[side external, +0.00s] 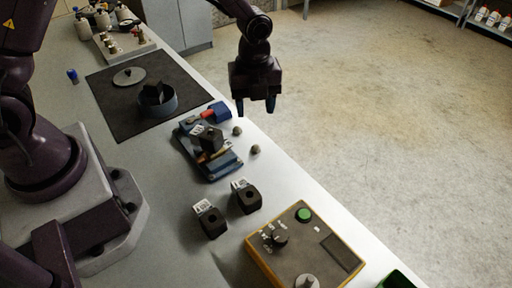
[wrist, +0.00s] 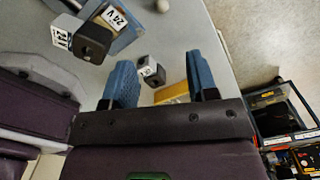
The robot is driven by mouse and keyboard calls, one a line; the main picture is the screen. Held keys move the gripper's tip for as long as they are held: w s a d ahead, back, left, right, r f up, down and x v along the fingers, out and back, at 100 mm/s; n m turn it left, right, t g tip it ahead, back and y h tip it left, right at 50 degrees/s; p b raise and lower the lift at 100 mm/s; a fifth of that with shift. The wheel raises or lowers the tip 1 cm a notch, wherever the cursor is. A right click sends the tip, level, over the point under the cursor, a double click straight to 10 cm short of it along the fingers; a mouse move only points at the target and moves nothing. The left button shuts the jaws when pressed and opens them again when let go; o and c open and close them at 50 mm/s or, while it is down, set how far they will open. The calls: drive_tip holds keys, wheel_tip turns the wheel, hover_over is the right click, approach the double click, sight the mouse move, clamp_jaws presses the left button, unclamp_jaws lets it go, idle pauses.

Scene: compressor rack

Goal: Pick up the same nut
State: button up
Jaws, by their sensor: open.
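Two small grey rounded pieces that look like the nuts lie on the bench right of the blue fixture, the farther nut (side external: 237,131) and the nearer nut (side external: 255,149). Which one is "the same nut" I cannot tell. A grey rounded piece, possibly one of them, shows at the top edge of the wrist view (wrist: 162,5). My gripper (side external: 256,106) is open, fingers pointing down, raised near the bench's right edge, beyond and apart from both nuts. Its blue fingers (wrist: 161,78) have nothing held between them in the wrist view.
The blue fixture (side external: 227,170) holds a black block (side external: 210,136). Two labelled black blocks (side external: 246,198) (side external: 212,221) stand nearer. A yellow control box (side external: 305,250) with a green button is in front. A black mat (side external: 110,108) carries a round dish (side external: 157,105). Floor lies right of the bench.

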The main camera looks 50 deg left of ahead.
hover_over(256, 145)
drive_tip(key=shift+m, duration=0.3)
drive_tip(key=f, duration=0.7)
drive_tip(key=shift+s+d+f, duration=0.3)
drive_tip(key=shift+s+d, duration=0.05)
drive_tip(key=shift+s, duration=0.05)
drive_tip(key=shift+w+a+f, duration=0.1)
drive_tip(key=shift+w+f, duration=0.05)
drive_tip(key=shift+f, duration=0.75)
drive_tip(key=shift+w+a+f, duration=0.1)
drive_tip(key=shift+f, duration=0.8)
drive_tip(key=shift+w+a+f, duration=0.1)
drive_tip(key=shift+w+f, duration=0.05)
drive_tip(key=shift+f, duration=0.75)
clamp_jaws()
